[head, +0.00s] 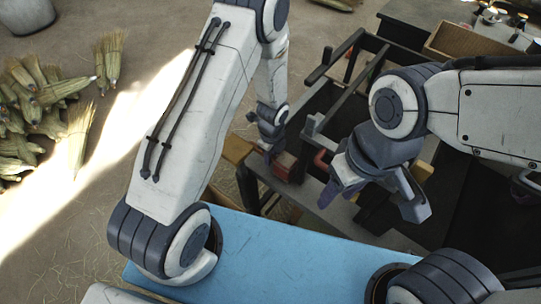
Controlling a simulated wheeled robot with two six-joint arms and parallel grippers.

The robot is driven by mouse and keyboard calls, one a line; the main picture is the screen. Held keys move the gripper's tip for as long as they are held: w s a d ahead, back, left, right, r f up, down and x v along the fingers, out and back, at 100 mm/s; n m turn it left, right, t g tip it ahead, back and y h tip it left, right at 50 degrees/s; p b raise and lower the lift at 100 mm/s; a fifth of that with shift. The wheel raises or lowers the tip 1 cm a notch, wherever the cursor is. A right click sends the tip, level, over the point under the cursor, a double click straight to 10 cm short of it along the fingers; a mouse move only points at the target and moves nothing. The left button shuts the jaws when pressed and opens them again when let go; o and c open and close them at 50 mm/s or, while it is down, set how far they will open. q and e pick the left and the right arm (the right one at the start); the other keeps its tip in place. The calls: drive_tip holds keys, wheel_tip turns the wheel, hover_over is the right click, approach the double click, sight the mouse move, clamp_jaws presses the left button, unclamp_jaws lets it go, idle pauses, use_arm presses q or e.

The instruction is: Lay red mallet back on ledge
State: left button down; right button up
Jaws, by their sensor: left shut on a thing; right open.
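The red mallet (286,166) shows as a dark red block near the middle of the head view, directly below my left gripper (271,150). My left gripper is shut on it; the handle is largely hidden by the gripper. The mallet is over or against the grey ledge (338,214) along the front of the dark bench frame; I cannot tell whether it touches. My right gripper (376,200) is open, with its fingers spread, to the right of the mallet above the ledge. I see nothing between its fingers.
Another red piece (322,160) is partly hidden beside my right gripper. Dark frame bars (345,62) rise behind. A wooden box (470,45) stands at the upper right. A blue surface (275,262) is in front. Broom bundles (40,100) lie on the left floor.

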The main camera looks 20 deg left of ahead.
use_arm(q)
drive_tip(key=c, duration=0.7)
unclamp_jaws()
wheel_tip(320, 180, up, 10)
drive_tip(key=shift+s+d+r+p, duration=0.1)
drive_tip(key=shift+d+r+p, duration=0.1)
drive_tip(key=shift+p, duration=0.35)
drive_tip(key=shift+a+r, duration=0.1)
